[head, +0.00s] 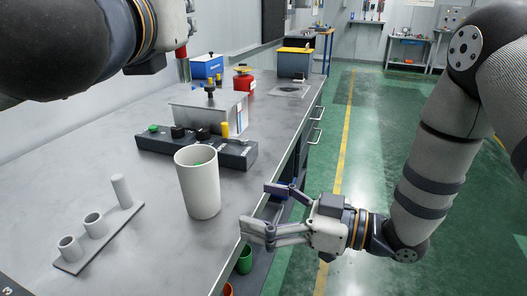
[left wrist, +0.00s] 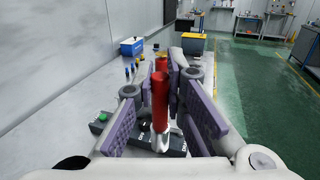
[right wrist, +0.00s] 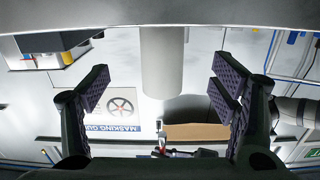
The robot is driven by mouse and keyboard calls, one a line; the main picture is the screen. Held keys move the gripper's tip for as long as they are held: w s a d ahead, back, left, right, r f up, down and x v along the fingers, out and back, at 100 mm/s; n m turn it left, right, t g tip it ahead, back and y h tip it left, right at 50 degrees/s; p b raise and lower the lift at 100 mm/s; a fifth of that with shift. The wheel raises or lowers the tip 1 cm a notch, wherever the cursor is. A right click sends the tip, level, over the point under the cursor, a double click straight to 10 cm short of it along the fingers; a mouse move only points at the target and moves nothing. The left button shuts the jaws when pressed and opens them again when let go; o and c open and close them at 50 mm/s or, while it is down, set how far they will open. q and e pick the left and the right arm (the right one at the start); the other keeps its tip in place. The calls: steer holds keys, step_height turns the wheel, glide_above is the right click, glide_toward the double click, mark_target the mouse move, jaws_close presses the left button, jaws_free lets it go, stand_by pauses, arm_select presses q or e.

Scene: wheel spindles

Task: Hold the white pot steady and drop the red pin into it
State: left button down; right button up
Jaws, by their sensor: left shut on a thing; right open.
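The white pot (head: 201,190) stands upright near the table's right edge, with something green showing inside its rim. It also shows between the right gripper's fingers in the right wrist view (right wrist: 162,62). My right gripper (head: 258,210) is open beside the pot, past the table edge, and appears apart from it. My left gripper (head: 182,28) is at the top left of the head view, higher than the pot and farther back. It is shut on the red pin (left wrist: 160,98), which hangs roughly upright. In the head view only a short red piece of the pin (head: 181,52) shows.
A grey rack with upright tubes (head: 98,238) lies left of the pot. A dark button bar (head: 230,155) and a grey box (head: 208,108) are behind it. A red canister (head: 243,83) and blue box (head: 206,67) stand farther back. Open floor is on the right.

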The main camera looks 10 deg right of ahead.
mark_target(201, 188)
steer(key=x, duration=0.8)
steer(key=r+x, duration=0.1)
steer(key=x, duration=0.3)
steer(key=shift+a, duration=0.2)
steer(key=shift+s, duration=0.1)
steer(key=shift+c, duration=0.3)
